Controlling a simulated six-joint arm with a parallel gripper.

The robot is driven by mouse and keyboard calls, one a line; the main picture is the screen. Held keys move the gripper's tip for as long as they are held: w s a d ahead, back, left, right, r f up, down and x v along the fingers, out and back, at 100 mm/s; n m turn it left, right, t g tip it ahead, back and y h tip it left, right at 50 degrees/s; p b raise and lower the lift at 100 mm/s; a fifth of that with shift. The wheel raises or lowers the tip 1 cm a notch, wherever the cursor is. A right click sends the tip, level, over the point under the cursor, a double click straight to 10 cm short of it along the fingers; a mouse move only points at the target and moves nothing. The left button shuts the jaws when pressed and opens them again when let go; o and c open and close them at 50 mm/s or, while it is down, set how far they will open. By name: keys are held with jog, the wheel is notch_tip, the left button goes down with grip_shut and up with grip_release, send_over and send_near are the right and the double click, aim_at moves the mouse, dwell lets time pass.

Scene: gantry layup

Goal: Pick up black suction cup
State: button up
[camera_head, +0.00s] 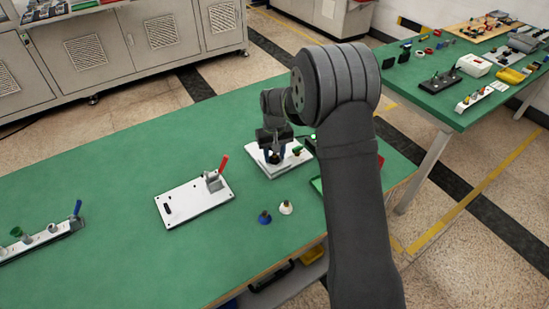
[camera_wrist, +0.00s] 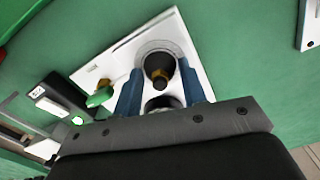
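The black suction cup (camera_wrist: 158,66) with a brass fitting stands on a round spot of a white plate (camera_wrist: 120,62), in the wrist view. The plate also shows in the head view (camera_head: 270,170), under my gripper. My gripper (camera_wrist: 160,68) has two blue fingers, spread apart with their tips on either side of the cup. A gap shows between each finger and the cup, so it looks open and not holding it. In the head view my gripper (camera_head: 274,155) points down over the plate and mostly hides the cup.
A blue cup (camera_head: 264,217) and a white cup (camera_head: 286,208) stand on the green table nearer the camera. A white plate with a red-handled clamp (camera_head: 193,204) lies left. The table's left-middle is clear.

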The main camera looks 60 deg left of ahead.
jog(key=c, duration=0.6)
jog(key=shift+r, duration=0.1)
